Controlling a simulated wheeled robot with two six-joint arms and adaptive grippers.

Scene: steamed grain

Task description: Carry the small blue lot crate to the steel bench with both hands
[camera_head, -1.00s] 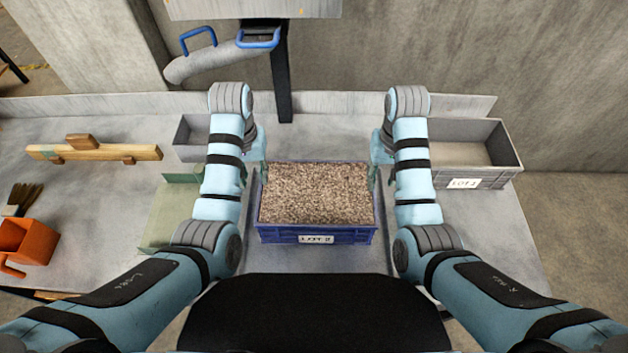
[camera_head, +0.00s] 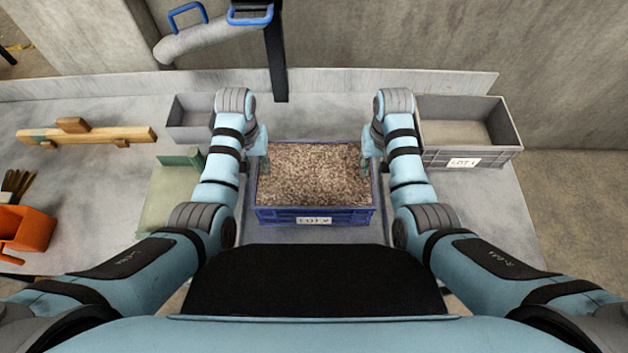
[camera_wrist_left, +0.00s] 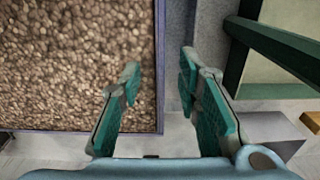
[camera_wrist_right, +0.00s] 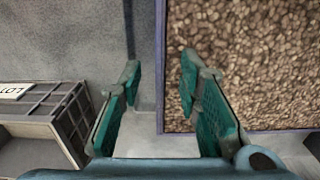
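The small blue lot crate (camera_head: 345,215), filled to near its rim with brown grain (camera_head: 312,173), sits on a grey surface in front of me with a white label facing me. My left gripper (camera_head: 262,165) is at its left side; in the left wrist view the open fingers (camera_wrist_left: 158,85) stand on either side of the crate's wall (camera_wrist_left: 159,50). My right gripper (camera_head: 370,170) is at its right side; in the right wrist view the open fingers (camera_wrist_right: 160,75) likewise straddle the wall (camera_wrist_right: 161,40). Gaps show between wall and fingers.
A grey labelled crate (camera_head: 500,155) stands at right, and a smaller grey bin (camera_head: 185,132) behind my left arm. A green tray (camera_head: 160,205) lies left of the blue crate. A wooden bar (camera_head: 100,135), a brush (camera_head: 15,183) and an orange box (camera_head: 25,232) are farther left.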

